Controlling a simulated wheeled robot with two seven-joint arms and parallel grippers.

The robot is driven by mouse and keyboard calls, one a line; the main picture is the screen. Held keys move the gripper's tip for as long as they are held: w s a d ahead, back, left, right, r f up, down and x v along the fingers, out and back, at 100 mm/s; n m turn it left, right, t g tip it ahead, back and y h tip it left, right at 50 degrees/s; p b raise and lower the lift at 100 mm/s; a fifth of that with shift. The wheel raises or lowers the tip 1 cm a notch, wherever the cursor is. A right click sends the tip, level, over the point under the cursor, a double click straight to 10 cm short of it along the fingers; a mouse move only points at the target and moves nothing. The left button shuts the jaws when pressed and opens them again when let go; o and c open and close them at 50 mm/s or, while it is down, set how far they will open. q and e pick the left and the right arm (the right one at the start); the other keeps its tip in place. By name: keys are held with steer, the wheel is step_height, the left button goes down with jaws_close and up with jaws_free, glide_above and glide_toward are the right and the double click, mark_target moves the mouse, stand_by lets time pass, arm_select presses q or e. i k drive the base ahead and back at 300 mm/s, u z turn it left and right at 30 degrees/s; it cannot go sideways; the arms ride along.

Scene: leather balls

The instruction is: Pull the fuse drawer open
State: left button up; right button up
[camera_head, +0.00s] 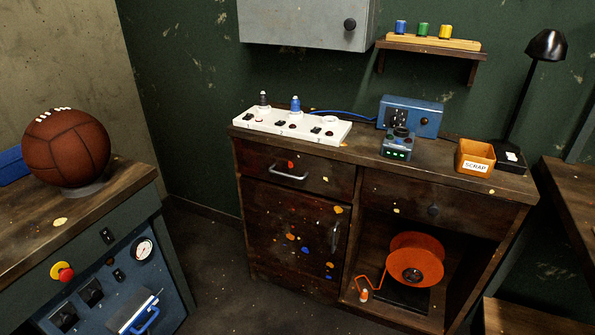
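A dark wooden cabinet stands against the green wall. Its upper left drawer (295,170) has a silver bar handle (288,175) and a small red mark, and looks closed. I see no label telling which one is the fuse drawer. Neither of my grippers is in view.
On the cabinet top are a white strip (278,127), a blue box (425,118) and a scrap bin (475,157). An orange reel (415,260) sits in the open bay. A workbench with a ball (65,148) stands left. Floor (215,260) between is clear.

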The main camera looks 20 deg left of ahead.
mark_target(336, 178)
steer(key=k, duration=0.6)
steer(key=u, duration=0.8)
steer(key=i, duration=1.7)
steer(key=u, duration=0.3)
